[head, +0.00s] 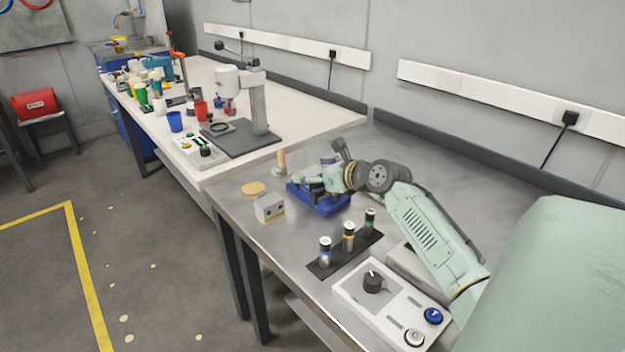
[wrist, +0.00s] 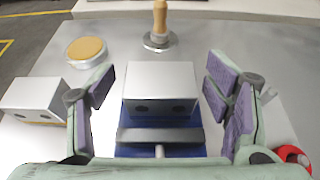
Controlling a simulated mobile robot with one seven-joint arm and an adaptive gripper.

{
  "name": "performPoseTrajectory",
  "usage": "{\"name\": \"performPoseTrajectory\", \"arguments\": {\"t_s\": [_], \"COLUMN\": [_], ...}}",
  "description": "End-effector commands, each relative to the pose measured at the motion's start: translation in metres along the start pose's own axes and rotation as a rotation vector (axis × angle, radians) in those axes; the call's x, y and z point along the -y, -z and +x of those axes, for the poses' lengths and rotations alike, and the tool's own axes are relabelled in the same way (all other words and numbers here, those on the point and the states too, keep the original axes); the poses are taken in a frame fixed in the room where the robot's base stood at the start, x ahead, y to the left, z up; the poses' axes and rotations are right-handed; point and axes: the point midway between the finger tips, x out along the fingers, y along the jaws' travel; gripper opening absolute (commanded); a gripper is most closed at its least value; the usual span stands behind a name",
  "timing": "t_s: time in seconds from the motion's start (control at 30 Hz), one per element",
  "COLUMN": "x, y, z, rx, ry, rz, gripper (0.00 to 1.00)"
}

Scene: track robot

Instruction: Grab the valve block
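A silver metal block (wrist: 160,85), which looks like the valve block, has two dark round ports on its near face. It sits in a blue holder (wrist: 115,146) with a dark grey bar in front of it. My gripper (wrist: 161,84) is open, with a purple-padded finger on each side of the block and visible gaps on both sides. In the head view my gripper (head: 312,182) is over the blue holder (head: 322,206) and mostly hides the block. A second, similar silver block (wrist: 35,95) stands to the left, outside the fingers; it also shows in the head view (head: 269,208).
A wooden-handled tool (wrist: 159,22) stands behind the block. A round tan-topped disc (wrist: 86,48) lies back left. A red ring (wrist: 293,154) is at the right. A dark rack with several small cylinders (head: 348,238) and a control box (head: 385,300) stand nearer on the metal bench.

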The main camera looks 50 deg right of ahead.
Motion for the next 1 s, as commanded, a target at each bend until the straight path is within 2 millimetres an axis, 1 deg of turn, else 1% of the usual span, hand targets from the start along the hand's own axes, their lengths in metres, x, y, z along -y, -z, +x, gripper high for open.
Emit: {"name": "performPoseTrajectory", "arguments": {"t_s": [0.03, 0.07, 0.83, 0.87, 1.0], "x": [0.0, 0.0, 0.0001, 0.0001, 0.0002], "y": [0.0, 0.0001, 0.0002, 0.0002, -0.0009], "z": [0.0002, 0.0002, 0.0003, 0.0003, 0.0], "rx": [0.0, 0.0, 0.0, 0.0, 0.002], "ry": [0.0, 0.0, 0.0, 0.0, 0.001], "rz": [0.0, 0.0, 0.0, 0.0, -0.001], "gripper": [0.66, 0.64, 0.13, 0.11, 0.11]}}
